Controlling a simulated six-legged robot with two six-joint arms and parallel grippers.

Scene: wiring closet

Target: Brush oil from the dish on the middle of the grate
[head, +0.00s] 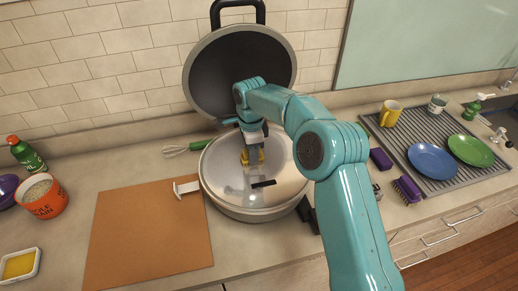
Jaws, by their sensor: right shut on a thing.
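Yellow shows at the fingertips. A short dark strip (264,184) shows over the pan's pale surface; I cannot tell what it belongs to. Grate bars cannot be made out. A white dish (36,265) with yellow oil (19,266) sits at the lower left of the counter, far from the gripper. My left gripper is not in view.
A whisk (185,148) lies behind. A drying rack (428,180) with plates is at the right.

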